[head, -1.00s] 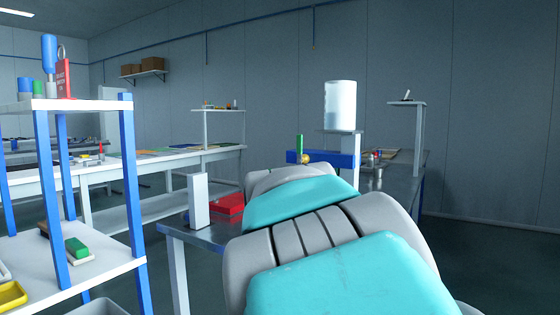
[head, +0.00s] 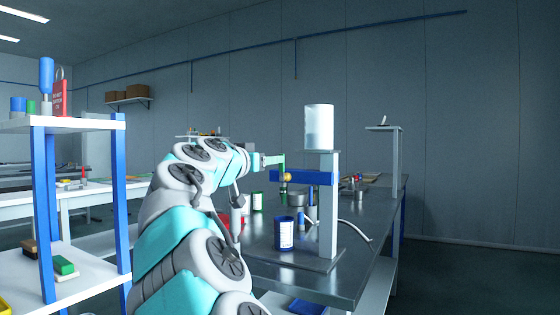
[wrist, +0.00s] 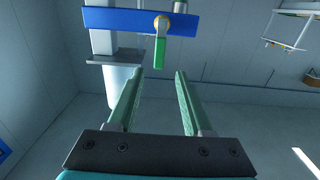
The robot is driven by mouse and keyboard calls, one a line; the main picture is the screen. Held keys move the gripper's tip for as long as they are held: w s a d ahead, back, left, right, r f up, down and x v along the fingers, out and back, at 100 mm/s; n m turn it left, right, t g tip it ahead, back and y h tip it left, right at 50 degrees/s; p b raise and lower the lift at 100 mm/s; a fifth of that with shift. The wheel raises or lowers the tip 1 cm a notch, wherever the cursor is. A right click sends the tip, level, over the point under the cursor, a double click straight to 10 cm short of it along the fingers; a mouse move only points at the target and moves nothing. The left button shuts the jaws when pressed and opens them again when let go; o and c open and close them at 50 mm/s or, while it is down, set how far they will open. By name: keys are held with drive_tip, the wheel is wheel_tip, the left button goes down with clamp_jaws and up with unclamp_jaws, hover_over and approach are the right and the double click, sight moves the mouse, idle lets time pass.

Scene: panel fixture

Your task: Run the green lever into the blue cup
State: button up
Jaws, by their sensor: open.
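The green lever (head: 282,165) stands upright from a brass knob (head: 287,177) on the blue bar (head: 312,178) of a grey stand. The wrist view is upside down, so the lever (wrist: 160,52) points down there from the knob. My gripper (head: 274,160) is open beside the lever in the head view. In the wrist view, my gripper (wrist: 159,72) has its fingers apart, with the lever between and just beyond the tips; contact cannot be told. The blue cup (head: 284,235), with a white label, stands upright on the stand's base below the bar. Its inside is hidden.
A green-labelled can (head: 257,201), a red item (head: 224,219) and a metal pan (head: 298,198) are on the dark table (head: 350,265). A shelf rack (head: 122,200) stands at left.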

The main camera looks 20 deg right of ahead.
drive_tip(key=p+x, duration=0.1)
drive_tip(key=x, duration=0.6)
drive_tip(key=shift+d, duration=0.15)
drive_tip(key=shift+c, duration=0.2)
clamp_jaws()
